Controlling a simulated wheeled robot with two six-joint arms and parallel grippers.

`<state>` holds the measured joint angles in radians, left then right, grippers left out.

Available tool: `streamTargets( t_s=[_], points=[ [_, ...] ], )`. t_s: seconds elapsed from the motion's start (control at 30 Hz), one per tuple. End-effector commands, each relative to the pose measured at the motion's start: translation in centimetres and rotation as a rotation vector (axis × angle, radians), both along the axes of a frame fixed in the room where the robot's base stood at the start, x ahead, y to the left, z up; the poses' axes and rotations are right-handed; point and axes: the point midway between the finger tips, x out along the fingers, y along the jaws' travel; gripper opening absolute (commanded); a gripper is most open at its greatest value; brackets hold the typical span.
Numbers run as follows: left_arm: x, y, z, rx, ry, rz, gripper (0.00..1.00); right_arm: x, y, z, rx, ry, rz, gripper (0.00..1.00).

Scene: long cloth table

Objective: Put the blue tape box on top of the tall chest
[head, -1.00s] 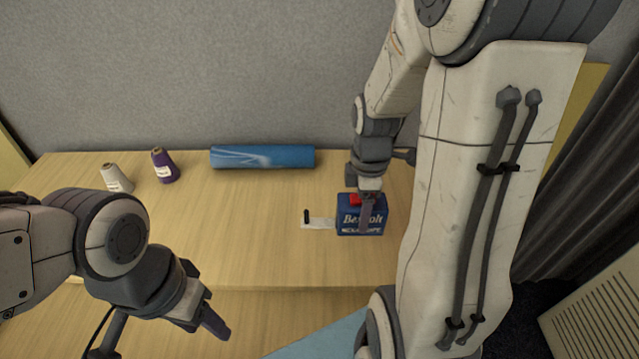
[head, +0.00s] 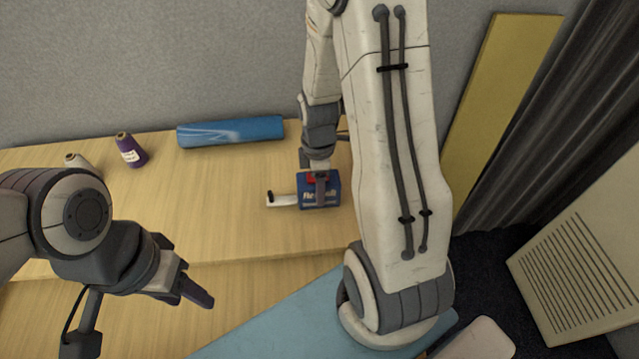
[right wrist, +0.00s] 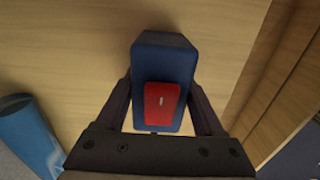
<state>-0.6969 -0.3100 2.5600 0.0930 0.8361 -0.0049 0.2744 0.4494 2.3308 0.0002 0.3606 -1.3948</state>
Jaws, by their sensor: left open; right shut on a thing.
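The blue tape box (head: 331,190), with white lettering and a red patch on top, is at the right part of the light wood surface (head: 215,205). My right gripper (head: 320,190) is shut on it from above. In the right wrist view the box (right wrist: 180,65) sits between the two fingers (right wrist: 162,108), its red patch facing the camera. I cannot tell whether its base touches the wood. My left gripper (head: 197,285) is open and empty at the lower left, in front of the wood surface. I cannot tell which thing is the tall chest.
A white strip with a black knob (head: 284,200) lies just left of the box. A beige slatted unit (head: 585,250) and dark curtain (head: 560,110) are at the right.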

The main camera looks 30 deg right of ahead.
Motion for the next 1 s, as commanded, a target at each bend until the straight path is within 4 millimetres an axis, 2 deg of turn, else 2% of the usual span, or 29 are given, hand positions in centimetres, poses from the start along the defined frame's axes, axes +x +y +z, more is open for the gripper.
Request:
streamTargets(
  t_s=[0.07, 0.1, 0.17, 0.2, 0.4, 0.5, 0.57, 0.67, 1.0],
  points=[
    [0.0, 0.0, -0.3, 0.000, 0.000, 0.000, 0.50, 0.0, 0.0, -0.3, 0.000, 0.000, 0.000, 0.00],
    [0.0, 0.0, -0.3, 0.000, 0.000, 0.001, 0.50, 0.0, 0.0, -0.4, 0.000, 0.000, 0.000, 0.74],
    [0.0, 0.0, -0.2, 0.000, 0.000, 0.001, 0.50, 0.0, 0.0, -0.3, 0.000, 0.000, 0.000, 0.96],
    [0.0, 0.0, -0.2, 0.000, 0.000, 0.001, 0.50, 0.0, 0.0, -0.3, 0.000, 0.000, 0.000, 1.00],
    [0.0, 0.0, -0.2, 0.000, 0.000, 0.001, 0.50, 0.0, 0.0, -0.2, 0.000, 0.000, 0.000, 1.00],
    [0.0, 0.0, 0.3, 0.000, 0.000, 0.000, 0.50, 0.0, 0.0, 0.4, 0.000, -0.001, 0.001, 1.00],
    [0.0, 0.0, -0.1, 0.000, 0.000, 0.000, 0.50, 0.1, 0.0, 0.8, -0.001, -0.004, 0.001, 1.00],
    [0.0, 0.0, -0.3, 0.000, 0.000, 0.001, 0.50, 0.2, 0.0, 2.3, -0.003, -0.008, 0.001, 1.00],
    [0.0, 0.0, -1.1, 0.000, 0.000, 0.002, 0.50, 0.1, 0.0, 9.5, -0.002, -0.007, 0.000, 1.00]
  ],
)
